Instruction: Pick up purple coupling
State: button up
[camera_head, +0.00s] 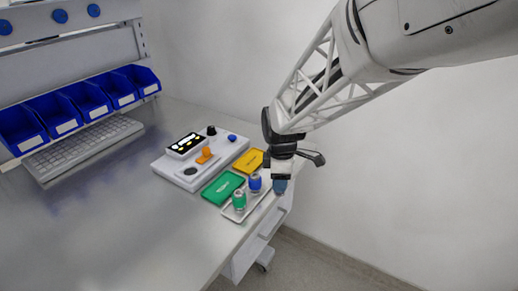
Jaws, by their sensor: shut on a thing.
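My gripper (281,174) is at the right end of the worktop, pointing down. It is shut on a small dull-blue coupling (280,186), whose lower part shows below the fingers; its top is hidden. No clearly purple coupling shows, and I cannot tell whether the held one is the purple one. A deep-blue coupling (254,183) with a metal-looking body stands upright to the left of the gripper. A green coupling (239,200) stands upright further left and nearer. Both stand on a pale tray (257,203) at the table edge.
A green bin (222,188) and a yellow bin (249,161) lie beside the tray. A white panel (164,166) with a black display and an orange part is behind them. Blue bins (86,99) and a keyboard (85,146) are at left. The worktop's near left is clear.

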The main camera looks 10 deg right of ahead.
jog(key=shift+s+r, duration=0.15)
jog(key=shift+s, duration=1.6)
jog(key=shift+w, duration=0.1)
jog(key=w+a+r+m, duration=0.15)
jog(key=w+m, duration=0.25)
jog(key=w, duration=0.7)
jog(key=w+a+r+m, duration=0.1)
jog(key=w+r+m, duration=0.25)
jog(key=w, duration=0.75)
jog(key=w+a+r+m, duration=0.15)
jog(key=w+m, duration=0.35)
jog(key=w, duration=0.6)
jog(key=s+a+n, duration=0.6)
jog(key=a, duration=0.4)
jog(key=s+a+r+n, duration=0.1)
jog(key=s+a+n, duration=0.5)
jog(key=a, duration=0.5)
jog(key=shift+s+a+r, duration=0.2)
jog(key=shift+s+a, duration=0.1)
jog(key=shift+s, duration=0.15)
jog(key=shift+f+n, duration=0.15)
jog(key=shift+n, duration=0.1)
